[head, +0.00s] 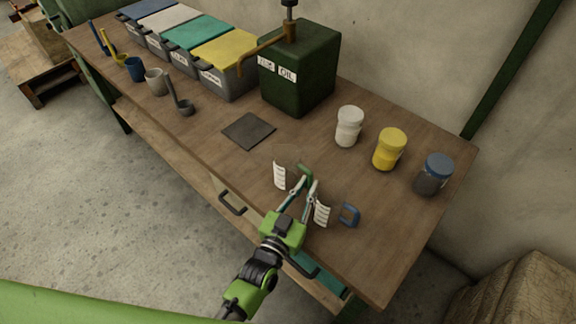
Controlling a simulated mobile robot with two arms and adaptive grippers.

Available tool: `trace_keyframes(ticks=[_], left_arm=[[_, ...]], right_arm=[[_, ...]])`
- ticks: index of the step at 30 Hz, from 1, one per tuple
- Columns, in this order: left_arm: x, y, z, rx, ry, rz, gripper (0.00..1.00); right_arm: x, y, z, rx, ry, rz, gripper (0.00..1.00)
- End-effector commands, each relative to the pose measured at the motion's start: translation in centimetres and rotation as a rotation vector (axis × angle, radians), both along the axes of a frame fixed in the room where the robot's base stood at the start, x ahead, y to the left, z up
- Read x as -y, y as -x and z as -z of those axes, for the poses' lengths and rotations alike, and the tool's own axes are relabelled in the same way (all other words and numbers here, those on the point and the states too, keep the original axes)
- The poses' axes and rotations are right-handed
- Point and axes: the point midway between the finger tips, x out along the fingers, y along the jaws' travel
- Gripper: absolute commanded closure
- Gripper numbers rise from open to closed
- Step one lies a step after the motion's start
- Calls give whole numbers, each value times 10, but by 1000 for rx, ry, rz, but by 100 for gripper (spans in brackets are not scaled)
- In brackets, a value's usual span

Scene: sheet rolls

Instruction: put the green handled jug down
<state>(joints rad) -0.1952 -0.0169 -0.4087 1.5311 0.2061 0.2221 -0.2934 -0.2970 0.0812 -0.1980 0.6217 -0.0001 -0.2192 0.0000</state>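The green handled jug has a see-through body with a white scale (280,175) on its left and a green handle (304,171) on its right. It seems upright over the middle right of the table; I cannot tell if its base touches the wood. My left gripper (307,183) is at the green handle, with one fingertip on each side of it. The fingertips stand a little apart; whether they press on the handle is unclear. A second see-through jug with a blue handle (349,214) stands just right of the gripper. My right gripper is not in view.
A dark square mat (248,131) lies bare to the left. White (349,126), yellow (389,149) and blue-lidded (433,174) jars stand to the right. A green oil tank (299,72) and lidded bins (222,65) line the back. A ladle (184,106) and cups lie left.

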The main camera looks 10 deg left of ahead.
Motion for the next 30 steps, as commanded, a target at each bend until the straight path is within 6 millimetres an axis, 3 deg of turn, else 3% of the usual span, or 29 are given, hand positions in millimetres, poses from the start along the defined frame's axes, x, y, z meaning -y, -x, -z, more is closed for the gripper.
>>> trace_keyframes(ticks=[7,8,9,10,22,30], left_arm=[[1,-3,1,-1,0,0,86],[1,-3,1,-1,0,0,89],[1,-3,1,-1,0,0,99],[1,-3,1,-1,0,0,100],[1,-3,-2,1,-1,0,100],[1,-3,-29,4,1,0,100]], right_arm=[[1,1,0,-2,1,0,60],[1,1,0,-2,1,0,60],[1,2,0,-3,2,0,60],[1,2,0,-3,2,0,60],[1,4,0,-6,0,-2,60],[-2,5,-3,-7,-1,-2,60]])
